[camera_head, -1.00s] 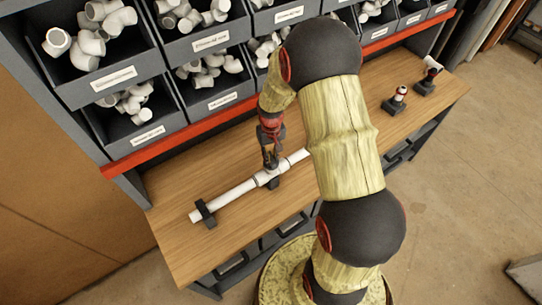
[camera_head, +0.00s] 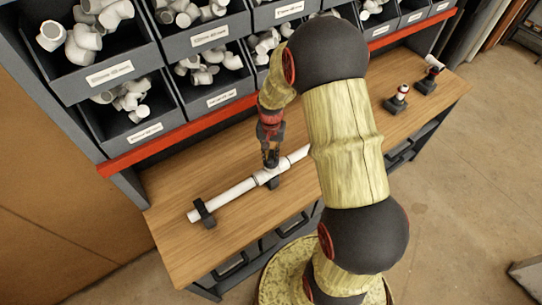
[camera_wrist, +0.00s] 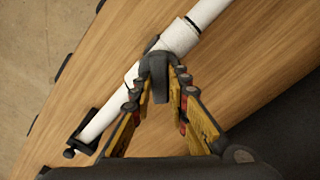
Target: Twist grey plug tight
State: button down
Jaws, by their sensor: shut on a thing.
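A white pipe (camera_head: 236,193) with a tee fitting (camera_head: 264,178) in its middle lies in dark clamps on the wooden bench. The pipe (camera_wrist: 101,122) and the white tee (camera_wrist: 178,38) also cross the wrist view diagonally. My gripper (camera_head: 271,162) points down at the tee from above. In the wrist view, my gripper (camera_wrist: 160,90) is shut on the dark grey plug (camera_wrist: 159,78), which sits between the fingertips at the tee's branch. The plug's lower end and its seat in the branch are hidden, so I cannot tell how deep it sits.
Dark clamps (camera_head: 204,214) hold the pipe. Bins (camera_head: 208,40) of white fittings stand behind a red rail (camera_head: 190,127). Two small stands with fittings (camera_head: 397,99) are at the bench's right end. Bare bench top (camera_head: 175,250) lies in front of the pipe.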

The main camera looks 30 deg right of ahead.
aim_at(271, 156)
jog(key=m+b, duration=0.1)
jog(key=m, duration=0.3)
jog(key=shift+m, duration=0.3)
jog(key=m+b, duration=0.1)
jog(key=m, duration=0.3)
jog(key=shift+m, duration=0.4)
jog(key=c, duration=1.8)
grip_release()
jog(key=shift+o, duration=0.4)
notch_tip(271, 156, up, 12)
